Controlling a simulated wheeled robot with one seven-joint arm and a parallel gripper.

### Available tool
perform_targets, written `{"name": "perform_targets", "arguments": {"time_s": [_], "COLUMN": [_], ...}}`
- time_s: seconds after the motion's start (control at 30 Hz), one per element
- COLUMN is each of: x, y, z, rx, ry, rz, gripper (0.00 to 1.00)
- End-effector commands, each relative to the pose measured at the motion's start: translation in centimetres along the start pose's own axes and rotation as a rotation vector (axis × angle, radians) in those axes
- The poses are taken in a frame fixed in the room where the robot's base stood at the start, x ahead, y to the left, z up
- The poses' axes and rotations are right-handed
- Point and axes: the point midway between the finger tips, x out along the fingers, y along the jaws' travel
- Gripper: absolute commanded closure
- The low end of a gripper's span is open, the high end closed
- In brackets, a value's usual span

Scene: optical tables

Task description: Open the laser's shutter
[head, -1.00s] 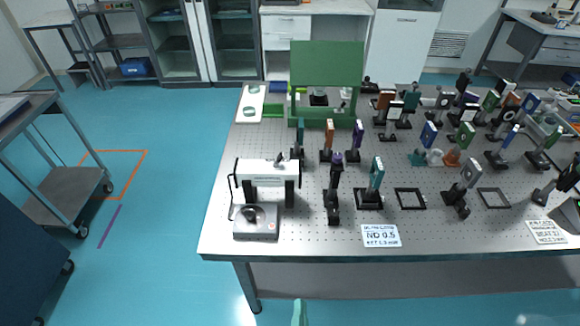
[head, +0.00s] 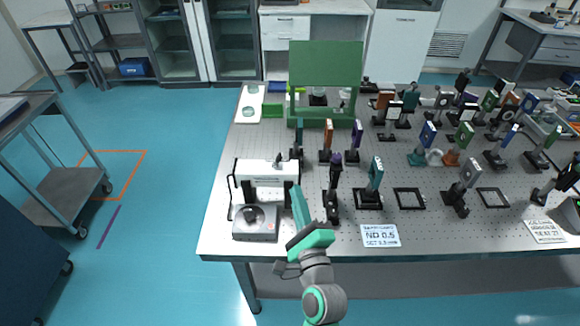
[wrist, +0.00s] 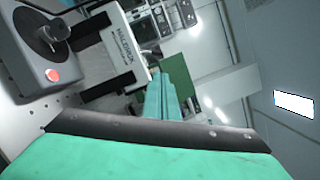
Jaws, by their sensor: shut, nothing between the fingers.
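The laser (head: 265,170) is a white box with black ends, standing at the near left of the optical table. Its lettered white side shows in the wrist view (wrist: 119,48). A small dark part (head: 279,159), possibly the shutter lever, stands on its top; its setting is too small to tell. A grey control box (head: 256,224) with a black knob and a red button sits in front of the laser; it also shows in the wrist view (wrist: 28,55). My gripper (head: 295,190) is shut and empty, pointing up beside the laser's right end. I cannot tell whether it touches the laser.
A black post mount (head: 333,190) stands close to the right of my gripper. A teal-plated mount (head: 375,178) and an ND 0.5 card (head: 380,236) are farther right. A green panel (head: 326,65) stands behind. Many optics crowd the table's right half.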

Motion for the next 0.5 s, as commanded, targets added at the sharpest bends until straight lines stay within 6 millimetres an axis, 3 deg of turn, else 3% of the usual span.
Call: {"name": "perform_targets", "arguments": {"time_s": [0.33, 0.5], "x": [0.1, 1.4], "y": [0.0, 0.0], "z": [0.0, 0.1], "rx": [0.0, -0.002], "ry": [0.0, -0.001], "rz": [0.0, -0.001], "gripper": [1.0, 1.0]}}
